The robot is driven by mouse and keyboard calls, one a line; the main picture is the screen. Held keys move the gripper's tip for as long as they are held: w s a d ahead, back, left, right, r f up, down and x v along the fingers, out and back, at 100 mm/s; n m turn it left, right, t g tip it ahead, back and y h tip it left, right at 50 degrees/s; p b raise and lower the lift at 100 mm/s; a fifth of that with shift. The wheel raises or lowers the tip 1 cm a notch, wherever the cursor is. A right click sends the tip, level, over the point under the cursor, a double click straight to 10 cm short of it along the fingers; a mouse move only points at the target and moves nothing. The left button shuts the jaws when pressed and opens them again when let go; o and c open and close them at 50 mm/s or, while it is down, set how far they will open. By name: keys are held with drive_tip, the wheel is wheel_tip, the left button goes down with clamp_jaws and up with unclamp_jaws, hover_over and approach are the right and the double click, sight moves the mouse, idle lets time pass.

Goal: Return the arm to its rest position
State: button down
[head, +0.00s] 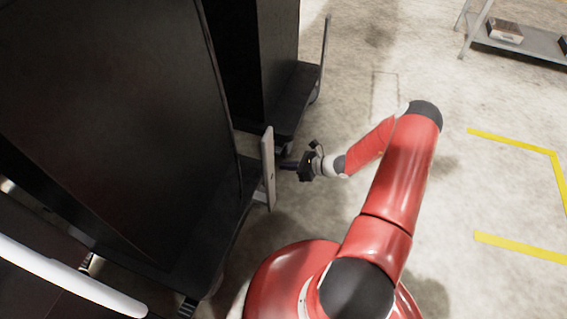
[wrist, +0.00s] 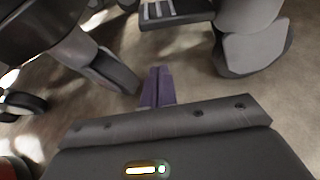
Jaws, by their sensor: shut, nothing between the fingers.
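My red arm reaches up from my base and bends back toward the left in the head view. My gripper (head: 289,166) is at its end, beside the grey upright panel (head: 268,168) of the near black cabinet. In the head view I cannot tell whether the fingertips touch that panel. In the wrist view my gripper (wrist: 158,84) shows two purple fingers side by side, shut with nothing between them. Below the fingers in the wrist view is open floor.
Tall black cabinets (head: 110,110) on wheeled bases fill the left. A grey shelf (head: 540,42) with a box (head: 504,30) stands at the upper right. Yellow floor lines (head: 520,246) lie at right. The floor right of my arm is clear. Casters (wrist: 118,72) show in the wrist view.

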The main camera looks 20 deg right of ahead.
drive_tip(key=v, duration=0.9)
drive_tip(key=shift+w+d+p, duration=0.15)
drive_tip(key=shift+d+p, duration=0.05)
drive_tip(key=shift+p, duration=0.2)
